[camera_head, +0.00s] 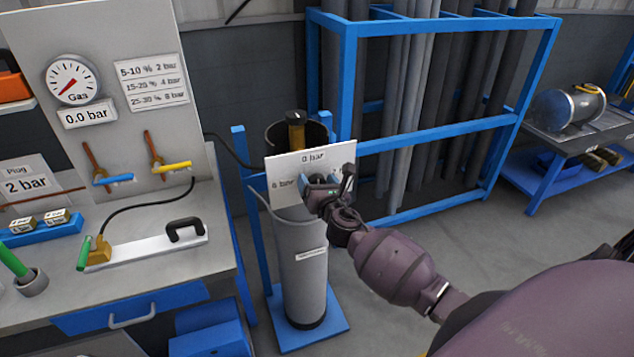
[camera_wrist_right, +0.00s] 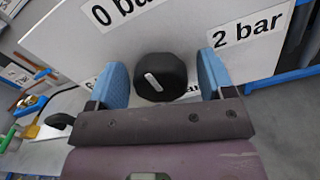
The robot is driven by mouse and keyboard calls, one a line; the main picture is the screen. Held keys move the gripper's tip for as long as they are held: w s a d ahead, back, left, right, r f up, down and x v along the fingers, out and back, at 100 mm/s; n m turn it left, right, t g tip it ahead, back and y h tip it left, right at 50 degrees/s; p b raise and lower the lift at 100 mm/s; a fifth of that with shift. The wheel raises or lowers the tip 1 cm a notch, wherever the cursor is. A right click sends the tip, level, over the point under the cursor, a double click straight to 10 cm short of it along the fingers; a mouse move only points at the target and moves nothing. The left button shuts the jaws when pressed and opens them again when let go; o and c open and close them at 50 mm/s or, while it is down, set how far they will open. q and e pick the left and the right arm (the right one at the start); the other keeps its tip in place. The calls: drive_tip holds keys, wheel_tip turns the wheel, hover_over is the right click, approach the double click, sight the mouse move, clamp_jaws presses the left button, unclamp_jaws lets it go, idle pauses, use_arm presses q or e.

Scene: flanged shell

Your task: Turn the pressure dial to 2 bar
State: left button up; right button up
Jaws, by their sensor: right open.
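The pressure dial is a black knob (camera_wrist_right: 161,72) with a white mark, on a white panel (camera_head: 284,163). In the right wrist view the mark points to the upper left, roughly toward the "0 bar" label (camera_wrist_right: 122,10). The "2 bar" label (camera_wrist_right: 248,27) is at the upper right. My right gripper (camera_wrist_right: 161,65) is open, its blue fingers on either side of the knob with visible gaps. In the head view my right gripper (camera_head: 328,186) hides the knob and the panel's right side. My left gripper is out of view.
A gas gauge (camera_head: 73,80) stands above a "0.0 bar" display (camera_head: 88,113). A "2 bar" plug sign (camera_head: 26,182) is at left. A grey cylinder (camera_head: 303,262) stands below the panel. A blue rack (camera_head: 440,135) with pipes is behind.

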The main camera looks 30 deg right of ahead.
drive_tip(key=shift+w, duration=0.2)
drive_tip(key=c, duration=0.9)
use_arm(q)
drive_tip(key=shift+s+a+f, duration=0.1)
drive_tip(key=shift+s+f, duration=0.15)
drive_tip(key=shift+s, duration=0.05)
use_arm(e)
drive_tip(key=shift+m, duration=0.3)
